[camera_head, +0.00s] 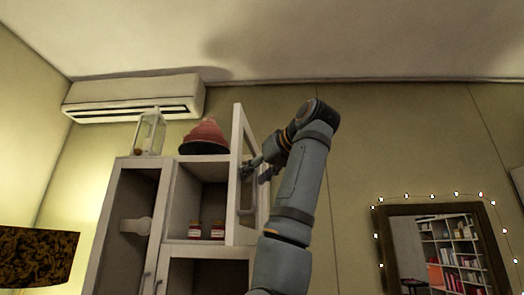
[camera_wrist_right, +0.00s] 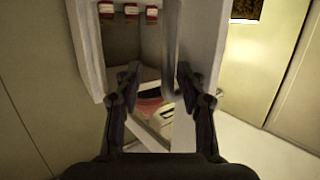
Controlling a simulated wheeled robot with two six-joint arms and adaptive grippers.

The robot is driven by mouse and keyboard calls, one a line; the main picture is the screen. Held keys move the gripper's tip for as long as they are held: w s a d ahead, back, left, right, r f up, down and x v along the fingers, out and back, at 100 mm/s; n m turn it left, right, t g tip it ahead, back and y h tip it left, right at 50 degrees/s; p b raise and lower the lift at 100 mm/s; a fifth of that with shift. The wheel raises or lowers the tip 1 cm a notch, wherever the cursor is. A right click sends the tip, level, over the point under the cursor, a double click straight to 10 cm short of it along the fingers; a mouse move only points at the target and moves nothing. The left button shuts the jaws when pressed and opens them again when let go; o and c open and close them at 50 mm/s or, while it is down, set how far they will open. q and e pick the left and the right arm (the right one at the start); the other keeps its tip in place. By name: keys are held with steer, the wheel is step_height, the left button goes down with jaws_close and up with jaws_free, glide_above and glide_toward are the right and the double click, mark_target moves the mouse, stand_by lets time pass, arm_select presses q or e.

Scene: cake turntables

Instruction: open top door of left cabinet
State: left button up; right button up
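The left cabinet (camera_head: 167,164) stands against the wall. Its top door (camera_head: 236,150) is swung out, showing an inner shelf with red-lidded jars (camera_head: 194,230). A handle (camera_head: 246,213) shows on the door's side. My right gripper (camera_head: 262,170) is beside the door's outer face, at about mid-height. In the right wrist view the two fingers (camera_wrist_right: 157,84) are apart, with the door (camera_wrist_right: 202,38) by the right finger and the open compartment beyond. Whether a finger touches the door is unclear. My left gripper is not in view.
A pink-red tiered object (camera_head: 204,137) and a glass lantern (camera_head: 149,133) stand on the cabinet top, below an air conditioner (camera_head: 135,97). A lamp shade (camera_head: 36,258) is at lower left. A lit-up mirror (camera_head: 446,250) hangs at right. Bare wall lies between mirror and arm.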

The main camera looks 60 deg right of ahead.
step_height(320, 180, up, 8)
steer(key=s+d+t+h, duration=0.1)
steer(key=t+h, duration=0.1)
steer(key=shift+s+d+r+m, duration=0.15)
steer(key=shift+d+r+m, duration=0.1)
steer(key=shift+d+m, duration=0.15)
steer(key=shift+a, duration=0.1)
step_height(320, 180, down, 7)
steer(key=a+n+g+y, duration=0.1)
steer(key=a+g+y, duration=0.1)
steer(key=g+y, duration=0.1)
steer(key=s+d+b, duration=0.1)
steer(key=s+b, duration=0.1)
steer(key=s, duration=1)
steer(key=shift+s+d+f, duration=0.2)
steer(key=shift+f, duration=0.1)
steer(key=shift+w, duration=0.1)
